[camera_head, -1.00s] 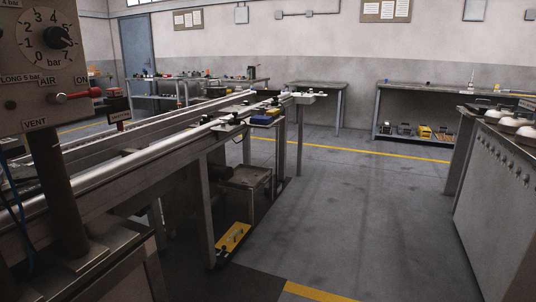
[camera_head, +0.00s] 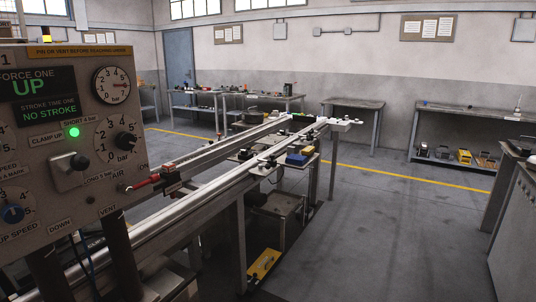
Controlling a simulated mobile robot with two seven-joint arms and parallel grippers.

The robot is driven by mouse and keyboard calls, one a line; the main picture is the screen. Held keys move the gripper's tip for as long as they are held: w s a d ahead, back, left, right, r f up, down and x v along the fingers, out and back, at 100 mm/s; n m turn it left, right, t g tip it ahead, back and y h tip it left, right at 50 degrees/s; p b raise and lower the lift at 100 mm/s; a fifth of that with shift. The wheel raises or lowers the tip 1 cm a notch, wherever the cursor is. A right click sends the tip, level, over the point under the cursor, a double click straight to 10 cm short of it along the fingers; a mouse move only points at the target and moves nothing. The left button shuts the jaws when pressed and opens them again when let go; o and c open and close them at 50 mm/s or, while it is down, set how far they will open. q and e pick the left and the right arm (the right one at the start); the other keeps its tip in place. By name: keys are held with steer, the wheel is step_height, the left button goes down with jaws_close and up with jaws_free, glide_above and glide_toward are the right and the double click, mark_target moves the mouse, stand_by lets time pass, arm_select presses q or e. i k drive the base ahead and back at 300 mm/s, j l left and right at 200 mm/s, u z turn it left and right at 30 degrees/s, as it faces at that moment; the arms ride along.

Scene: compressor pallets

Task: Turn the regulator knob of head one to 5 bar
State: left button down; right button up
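The head one control panel (camera_head: 50,165) fills the left side of the head view. Its display (camera_head: 36,91) reads FORCE ONE UP. The black regulator knob (camera_head: 125,140) sits on a round bar scale at the panel's right, between labels SHORT 4 bar and LONG 5 bar. Its exact setting is too small to read surely. A round pressure gauge (camera_head: 112,85) in bar is above it; its needle points to the right side of the dial. Neither of my grippers shows.
A red-handled AIR lever (camera_head: 140,183) sticks out below the knob. A clamp switch (camera_head: 68,172) and a lit green lamp (camera_head: 74,132) are left of it. A conveyor rail (camera_head: 200,190) runs away behind the panel. The floor (camera_head: 375,235) at right is clear.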

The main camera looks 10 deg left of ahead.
mark_target(125, 141)
steer(key=u, duration=0.4)
steer(key=k+u, duration=0.15)
steer(key=u, duration=0.3)
steer(key=k+u, duration=0.1)
steer(key=u, duration=0.3)
